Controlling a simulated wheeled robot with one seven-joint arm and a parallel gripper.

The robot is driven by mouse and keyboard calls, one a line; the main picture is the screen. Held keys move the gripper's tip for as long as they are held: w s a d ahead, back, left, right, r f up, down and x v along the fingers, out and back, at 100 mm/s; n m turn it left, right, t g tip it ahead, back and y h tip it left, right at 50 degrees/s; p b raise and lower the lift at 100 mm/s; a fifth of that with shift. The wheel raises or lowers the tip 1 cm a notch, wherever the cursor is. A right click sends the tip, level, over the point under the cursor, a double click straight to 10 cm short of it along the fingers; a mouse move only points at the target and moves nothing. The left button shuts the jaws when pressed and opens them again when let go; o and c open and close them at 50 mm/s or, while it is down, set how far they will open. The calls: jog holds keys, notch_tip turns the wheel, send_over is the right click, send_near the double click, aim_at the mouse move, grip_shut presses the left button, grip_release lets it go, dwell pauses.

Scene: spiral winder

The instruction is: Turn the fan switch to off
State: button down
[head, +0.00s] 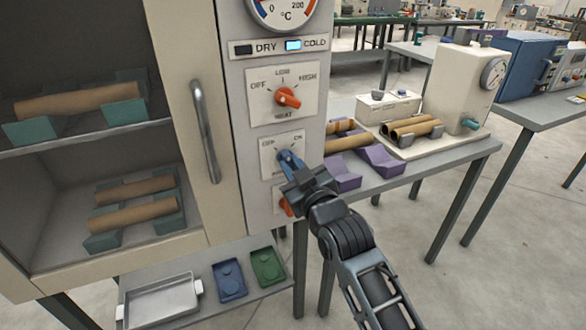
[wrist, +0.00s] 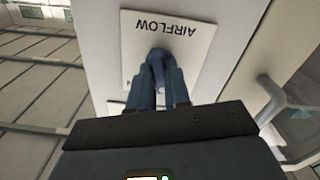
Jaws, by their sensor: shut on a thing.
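The fan switch is a blue knob on a white plate (head: 268,160) marked OFF at left and ON at right, on the oven's control panel. In the wrist view the plate (wrist: 195,55) reads AIRFLOW, upside down. My gripper (head: 290,163) is shut on the knob, coming from the lower right. In the wrist view my gripper (wrist: 165,90) has a finger on each side of the blue knob (wrist: 158,60). The fingers hide much of the knob, and I cannot tell which mark it points to.
Above is the orange HEAT knob (head: 288,97); below, another orange knob (head: 285,205) is partly hidden by my gripper. The oven's door handle (head: 206,130) stands to the left. A bench with purple cradles (head: 380,160) stands to the right.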

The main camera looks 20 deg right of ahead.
jog(key=shift+n, duration=2)
jog(key=c, duration=1.1)
grip_release()
jog(key=shift+s+b, duration=0.7)
jog(key=shift+s, duration=3.2)
